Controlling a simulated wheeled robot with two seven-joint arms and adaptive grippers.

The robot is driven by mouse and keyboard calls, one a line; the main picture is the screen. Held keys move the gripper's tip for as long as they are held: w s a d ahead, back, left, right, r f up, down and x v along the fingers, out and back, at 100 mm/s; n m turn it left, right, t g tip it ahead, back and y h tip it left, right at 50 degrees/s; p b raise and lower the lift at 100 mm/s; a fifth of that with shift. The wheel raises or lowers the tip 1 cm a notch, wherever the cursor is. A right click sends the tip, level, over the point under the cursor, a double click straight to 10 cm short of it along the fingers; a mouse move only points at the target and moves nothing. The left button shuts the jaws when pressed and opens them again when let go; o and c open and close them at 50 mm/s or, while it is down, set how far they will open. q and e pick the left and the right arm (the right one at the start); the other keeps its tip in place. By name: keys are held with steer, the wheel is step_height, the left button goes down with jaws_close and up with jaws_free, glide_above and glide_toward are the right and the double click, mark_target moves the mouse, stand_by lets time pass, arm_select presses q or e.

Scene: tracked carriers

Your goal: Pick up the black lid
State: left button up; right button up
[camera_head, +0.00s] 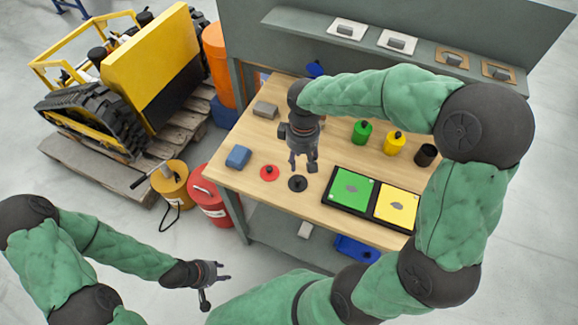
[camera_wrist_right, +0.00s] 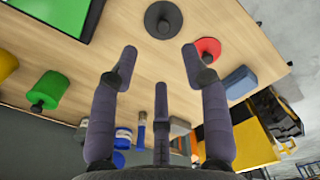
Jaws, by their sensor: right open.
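The black lid (camera_head: 298,184) is a flat dark disc with a knob, lying on the wooden table near its front edge. It also shows in the wrist view (camera_wrist_right: 163,17), just beyond the fingertips and between them. My right gripper (camera_head: 304,167) points down above the table, close to the lid and slightly behind it in the head view. Its fingers are spread and empty in the wrist view (camera_wrist_right: 158,68). The red lid (camera_head: 269,172) lies to the left of the black lid. My left gripper (camera_head: 220,278) hangs in front of the table, fingers apart, with nothing in them.
A black tray (camera_head: 328,203) with green and yellow panels lies right of the lid. Green (camera_head: 362,132), yellow (camera_head: 394,143) and black (camera_head: 426,155) containers stand behind it. A blue block (camera_head: 238,156) and grey block (camera_head: 265,109) lie left. A shelf (camera_head: 360,41) runs along the back.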

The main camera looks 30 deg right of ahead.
steer(key=b, duration=0.2)
glide_above(298, 179)
steer(key=f, duration=0.5)
steer(key=shift+d+f, duration=0.25)
steer(key=shift+a+f+b, duration=0.15)
steer(key=shift+f+b, duration=0.5)
steer(key=shift+f, duration=0.7)
steer(key=shift+a+f+b, duration=0.1)
steer(key=shift+f+b, duration=0.5)
steer(key=shift+f, duration=0.7)
jaws_close()
